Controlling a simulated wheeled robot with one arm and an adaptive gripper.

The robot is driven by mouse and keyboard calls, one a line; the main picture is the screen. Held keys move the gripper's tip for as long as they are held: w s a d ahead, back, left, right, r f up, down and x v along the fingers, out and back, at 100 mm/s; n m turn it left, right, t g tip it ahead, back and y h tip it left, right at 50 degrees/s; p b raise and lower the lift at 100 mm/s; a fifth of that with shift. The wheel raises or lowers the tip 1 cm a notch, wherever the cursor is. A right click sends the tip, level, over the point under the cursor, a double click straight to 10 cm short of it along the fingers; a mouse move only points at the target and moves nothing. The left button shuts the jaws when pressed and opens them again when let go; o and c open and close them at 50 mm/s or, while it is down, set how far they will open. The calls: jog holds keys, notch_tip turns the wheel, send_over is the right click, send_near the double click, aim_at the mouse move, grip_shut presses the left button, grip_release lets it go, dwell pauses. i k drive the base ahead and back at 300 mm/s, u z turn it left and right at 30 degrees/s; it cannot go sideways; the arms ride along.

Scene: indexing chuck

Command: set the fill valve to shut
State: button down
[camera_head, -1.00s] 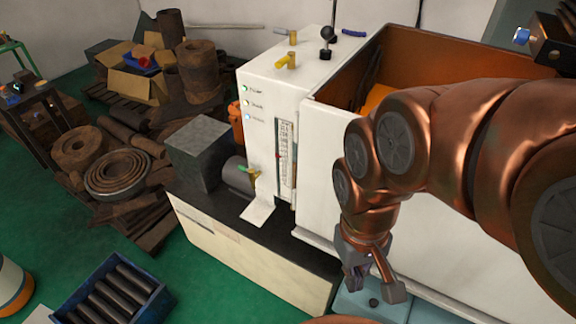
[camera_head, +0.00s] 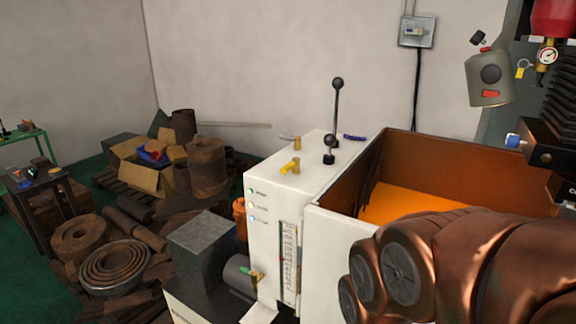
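A white machine cabinet (camera_head: 270,240) stands in the middle, with coloured indicator lights and a vertical gauge (camera_head: 289,262) on its front. Its lettering is too small to read. A valve with a yellow handle (camera_head: 290,167) sits on the cabinet top. A small valve with a green handle and brass body (camera_head: 249,272) is low at the front, by a grey cylinder. I cannot tell which one is the fill valve. My gripper is out of view; only my copper-coloured arm shows at lower right.
Two black-knobbed levers (camera_head: 337,84) (camera_head: 329,141) rise from the cabinet top. An open brown tank (camera_head: 450,160) with orange inside adjoins it on the right. A grey block (camera_head: 202,248) stands front left. Scrap parts and coils (camera_head: 117,265) crowd the left floor.

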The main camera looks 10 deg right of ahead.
aim_at(294, 164)
jog(key=z, duration=0.45)
jog(key=k, duration=1.1)
jog(key=i, duration=0.25)
jog(key=u, duration=1)
jog(key=i, duration=0.7)
jog(key=u, duration=0.85)
